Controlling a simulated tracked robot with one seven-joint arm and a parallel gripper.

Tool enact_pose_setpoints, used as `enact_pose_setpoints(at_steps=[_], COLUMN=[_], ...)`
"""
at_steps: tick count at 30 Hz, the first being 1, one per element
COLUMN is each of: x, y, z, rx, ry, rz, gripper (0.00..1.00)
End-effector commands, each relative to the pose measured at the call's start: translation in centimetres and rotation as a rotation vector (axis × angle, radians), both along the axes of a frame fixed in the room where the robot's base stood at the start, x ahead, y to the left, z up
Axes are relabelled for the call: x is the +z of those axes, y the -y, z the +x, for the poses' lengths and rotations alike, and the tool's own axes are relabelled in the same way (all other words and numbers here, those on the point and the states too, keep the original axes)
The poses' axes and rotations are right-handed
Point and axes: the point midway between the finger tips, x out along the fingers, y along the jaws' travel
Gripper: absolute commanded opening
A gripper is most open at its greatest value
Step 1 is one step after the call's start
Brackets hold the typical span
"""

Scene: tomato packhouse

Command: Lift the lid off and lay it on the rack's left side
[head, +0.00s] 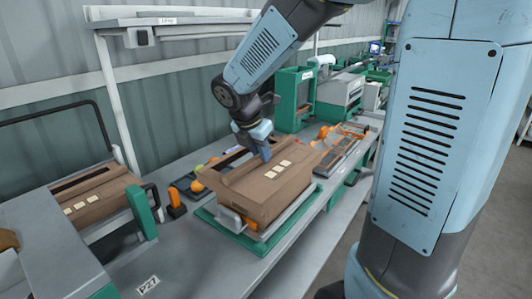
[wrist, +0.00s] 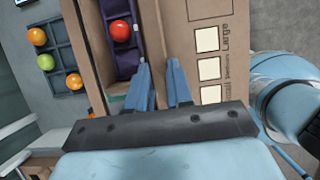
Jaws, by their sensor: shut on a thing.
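A brown cardboard carton (head: 265,208) sits on a green-framed scale or stand on the bench. Its brown lid (head: 255,181) has several pale labels and lies over it; I cannot tell whether it is clear of the carton. My gripper (head: 265,158) points down at the lid beside the labels. In the wrist view, my gripper (wrist: 160,66) is shut on a cardboard edge of the lid (wrist: 196,70), between the labels and a long opening. A red tomato (wrist: 120,31) shows in a purple insert through that opening. A low rack (head: 345,146) with orange parts stands behind the carton to the right.
A second carton (head: 88,201) stands at the left in a green-sided machine. Green and grey machines (head: 293,98) line the back. The bench front (head: 185,262) is mostly clear.

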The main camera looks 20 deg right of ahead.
Motion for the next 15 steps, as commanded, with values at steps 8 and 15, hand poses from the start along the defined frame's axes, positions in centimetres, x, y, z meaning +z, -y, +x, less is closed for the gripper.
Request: enact_pose_setpoints(at_steps=[8,15], x=[1.6,2.3], y=[-1.2,-1.6], z=[-3.3,-4.2], rx=[0.0,-0.001], ry=[0.001,0.002], rz=[0.001,0.0], gripper=[0.0,0.0])
